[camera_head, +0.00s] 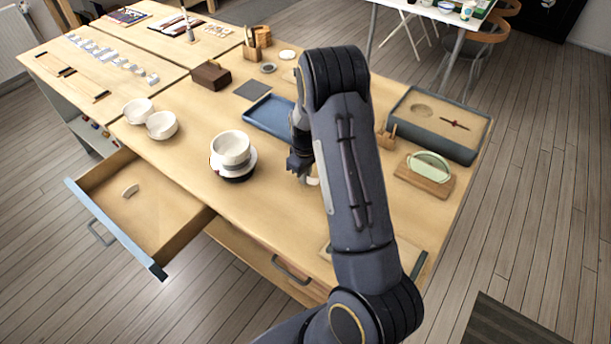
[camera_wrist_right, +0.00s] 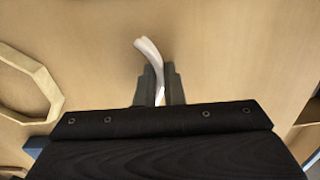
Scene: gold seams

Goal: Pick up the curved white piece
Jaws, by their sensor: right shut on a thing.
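A curved white piece (camera_wrist_right: 152,62) stands up between the two dark fingers of my right gripper (camera_wrist_right: 160,88) in the right wrist view. The fingers are shut on it, and its curved end sticks out past them. In the head view my right gripper (camera_head: 300,163) is low over the table, right of the stacked white bowls, and a bit of white shows beside it. My arm hides most of the piece there, and I cannot tell whether it touches the table. My left gripper is not in view.
Stacked bowls (camera_head: 231,148) stand left of the gripper, and a blue tray (camera_head: 262,122) lies behind it. A sand-filled box (camera_head: 440,118) and a wooden stand with a pale green disc (camera_head: 429,167) are at right. The drawer (camera_head: 165,215) juts out at front left.

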